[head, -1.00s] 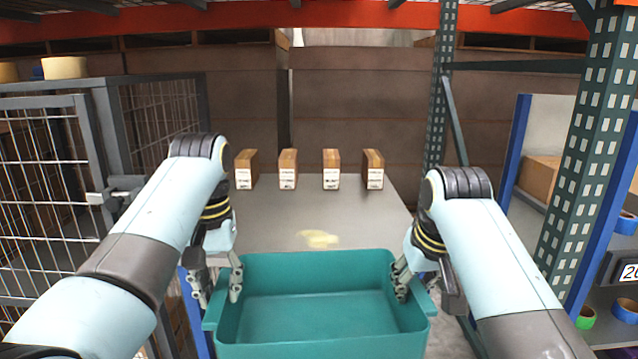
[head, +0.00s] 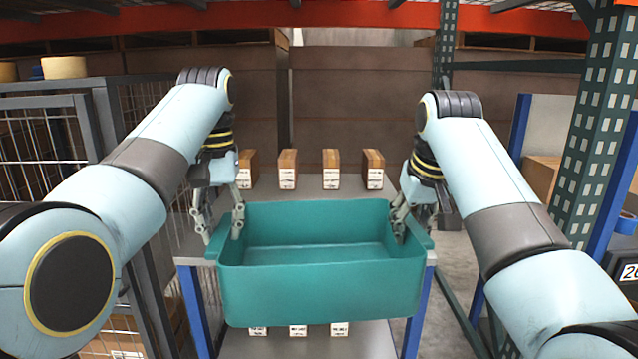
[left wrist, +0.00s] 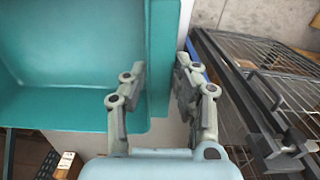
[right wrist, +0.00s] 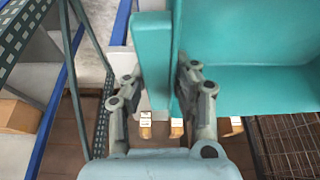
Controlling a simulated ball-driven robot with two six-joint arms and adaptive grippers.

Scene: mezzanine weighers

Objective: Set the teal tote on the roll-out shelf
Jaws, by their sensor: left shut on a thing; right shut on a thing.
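The teal tote (head: 320,292) is empty and roughly level in the head view. It hangs in front of and over the near part of a grey shelf top (head: 308,188) and hides most of it. My left gripper (head: 222,228) is shut on the tote's left end wall. My right gripper (head: 411,222) is shut on its right end wall. The left wrist view shows the tote (left wrist: 60,60) with its wall between my fingers (left wrist: 160,85). The right wrist view shows the same for the other wall (right wrist: 152,60). I cannot tell whether the tote touches the shelf.
Several brown cartons (head: 331,168) stand in a row at the shelf's back. A lower level (head: 300,346) holds more cartons. A wire mesh cage (head: 45,140) stands left. A green perforated rack post (head: 592,130) and blue-framed shelving (head: 520,125) stand right.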

